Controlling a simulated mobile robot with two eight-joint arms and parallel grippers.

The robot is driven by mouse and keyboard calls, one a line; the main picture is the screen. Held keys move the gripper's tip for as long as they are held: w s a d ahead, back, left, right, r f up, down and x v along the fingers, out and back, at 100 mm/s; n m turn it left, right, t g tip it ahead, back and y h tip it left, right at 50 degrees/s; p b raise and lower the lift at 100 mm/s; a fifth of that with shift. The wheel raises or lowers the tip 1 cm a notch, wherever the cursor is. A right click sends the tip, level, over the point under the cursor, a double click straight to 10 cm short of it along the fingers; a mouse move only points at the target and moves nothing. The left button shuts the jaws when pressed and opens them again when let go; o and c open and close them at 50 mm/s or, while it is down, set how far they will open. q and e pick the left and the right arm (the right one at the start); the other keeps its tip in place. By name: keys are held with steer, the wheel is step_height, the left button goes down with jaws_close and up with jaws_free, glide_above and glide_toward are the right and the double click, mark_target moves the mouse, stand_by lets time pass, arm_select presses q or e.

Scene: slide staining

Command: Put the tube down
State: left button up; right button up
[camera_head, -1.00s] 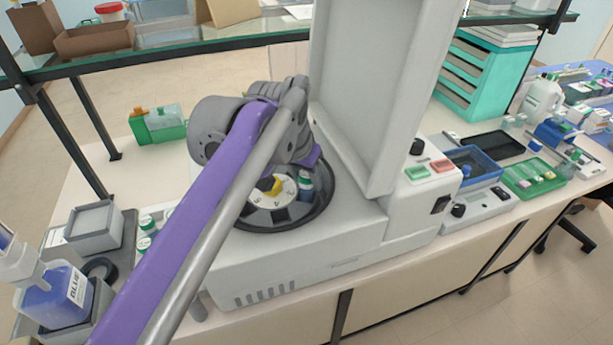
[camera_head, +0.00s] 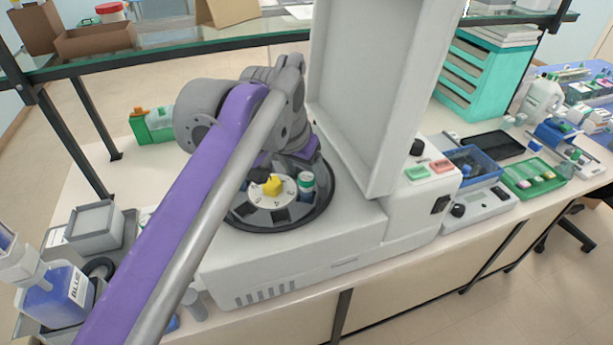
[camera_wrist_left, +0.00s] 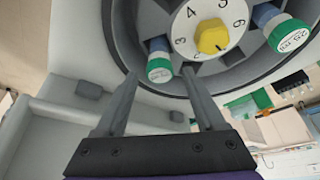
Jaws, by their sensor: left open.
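The open centrifuge (camera_head: 290,258) holds a numbered white rotor disc (camera_head: 262,196) with a yellow knob (camera_head: 272,185). A tube with a green and white cap (camera_head: 306,181) sits in a slot at the disc's right edge. In the left wrist view, two capped tubes sit in rotor slots: one (camera_wrist_left: 160,69) just beyond and between my fingertips, the other (camera_wrist_left: 288,36) to the right of the disc. My left gripper (camera_wrist_left: 158,80) is open, its fingers spread and apart from the tubes. In the head view my left arm hides the gripper's fingers. My right gripper is not in view.
The raised centrifuge lid (camera_head: 362,90) stands close to the right of my left wrist. A glass shelf (camera_head: 170,52) crosses behind. A blue bottle (camera_head: 60,295) and grey box (camera_head: 95,230) stand at left. A blue basket (camera_head: 475,165) and green tray (camera_head: 530,177) lie at right.

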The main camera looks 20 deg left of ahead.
arm_select(q)
steer(key=p+v, duration=0.1)
steer(key=v, duration=0.8)
steer(key=shift+s, duration=0.2)
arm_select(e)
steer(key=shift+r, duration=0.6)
